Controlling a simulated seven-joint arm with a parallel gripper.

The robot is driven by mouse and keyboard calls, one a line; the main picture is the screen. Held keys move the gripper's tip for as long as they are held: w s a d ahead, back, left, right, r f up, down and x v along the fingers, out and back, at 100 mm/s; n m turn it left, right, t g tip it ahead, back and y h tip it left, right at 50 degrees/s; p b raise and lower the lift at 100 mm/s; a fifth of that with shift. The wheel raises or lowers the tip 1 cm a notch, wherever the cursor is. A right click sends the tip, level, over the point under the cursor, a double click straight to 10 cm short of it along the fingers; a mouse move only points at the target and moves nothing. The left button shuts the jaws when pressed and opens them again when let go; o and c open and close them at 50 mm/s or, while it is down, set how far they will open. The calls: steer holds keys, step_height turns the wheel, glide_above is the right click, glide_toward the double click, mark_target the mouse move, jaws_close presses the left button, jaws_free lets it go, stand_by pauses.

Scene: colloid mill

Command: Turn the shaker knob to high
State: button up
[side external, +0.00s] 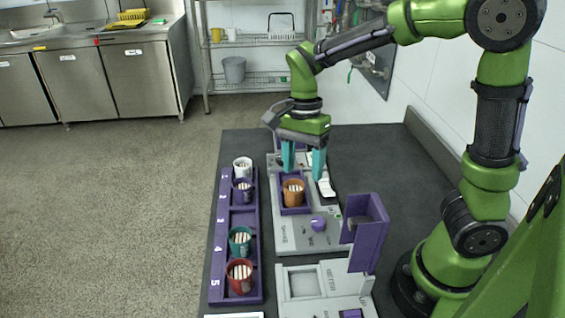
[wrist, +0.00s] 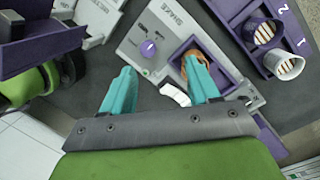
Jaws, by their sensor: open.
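The shaker (side external: 303,235) is a grey panel lettered "SHAKE" on the dark bench. Its knob (side external: 318,224) is round and purple, on the panel's near right part. The knob also shows in the wrist view (wrist: 148,48) with a pale mark on it; its setting is too small to read. My gripper (side external: 304,170) has two teal fingers, open and pointing down, behind the knob and above the shaker's far part. In the wrist view the gripper (wrist: 158,68) spans the knob's panel, with nothing held. The fingers appear apart from the knob.
A brown cup (side external: 293,195) sits in the shaker's purple holder, close to the fingers. A white tab (side external: 326,188) lies beside it. A purple numbered rack (side external: 221,262) with several cups stands left. A purple upright bracket (side external: 367,240) and heater panel (side external: 303,283) stand nearer.

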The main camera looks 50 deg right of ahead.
mark_target(318, 221)
steer(key=s+f+m+g, duration=0.1)
steer(key=f+m, duration=0.3)
steer(key=m, duration=0.2)
steer(key=s+f+m+g+h, duration=0.1)
steer(key=f+m, duration=0.3)
steer(key=m, duration=0.2)
steer(key=s+f+m+g, duration=0.1)
steer(key=f+m, duration=0.4)
steer(key=m, duration=0.2)
steer(key=shift+s+d+f, duration=0.1)
steer(key=shift+s+d, duration=0.25)
steer(key=shift+s, duration=0.05)
steer(key=c, duration=1)
